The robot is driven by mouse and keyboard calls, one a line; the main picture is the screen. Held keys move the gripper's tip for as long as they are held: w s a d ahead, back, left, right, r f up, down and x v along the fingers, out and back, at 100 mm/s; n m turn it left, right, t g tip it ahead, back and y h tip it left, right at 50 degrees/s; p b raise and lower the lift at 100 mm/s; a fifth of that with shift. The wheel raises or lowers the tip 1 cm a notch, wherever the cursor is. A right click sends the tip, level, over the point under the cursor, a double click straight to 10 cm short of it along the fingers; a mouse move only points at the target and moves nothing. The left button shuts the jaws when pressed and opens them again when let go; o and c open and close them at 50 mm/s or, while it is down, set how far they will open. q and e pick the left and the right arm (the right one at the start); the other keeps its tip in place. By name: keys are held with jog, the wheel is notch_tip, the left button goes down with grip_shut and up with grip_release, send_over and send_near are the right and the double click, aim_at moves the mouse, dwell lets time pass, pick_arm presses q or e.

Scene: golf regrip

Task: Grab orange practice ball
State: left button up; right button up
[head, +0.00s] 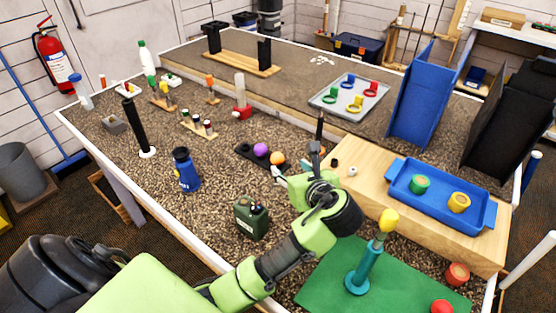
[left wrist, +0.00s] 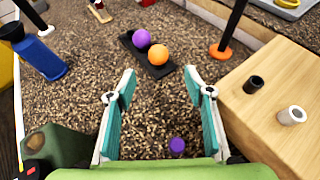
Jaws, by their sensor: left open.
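In the head view the gripper is just right of the ball. My right gripper is not in view.
A green canister (head: 251,218) and a blue bottle (head: 185,170) stand left of my left arm. A wooden platform (head: 362,172) is at right, with a blue tray (head: 400,203). A small purple thing (left wrist: 177,145) lies between my fingers. A dark post with an orange base (left wrist: 220,51) stands right of the ball.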

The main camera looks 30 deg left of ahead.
aim_at(279, 159)
pick_arm(q)
jog(key=x, duration=1.2)
jog(key=shift+a+r, duration=0.1)
jog(key=shift+s+r, duration=0.1)
jog(key=c, duration=1.1)
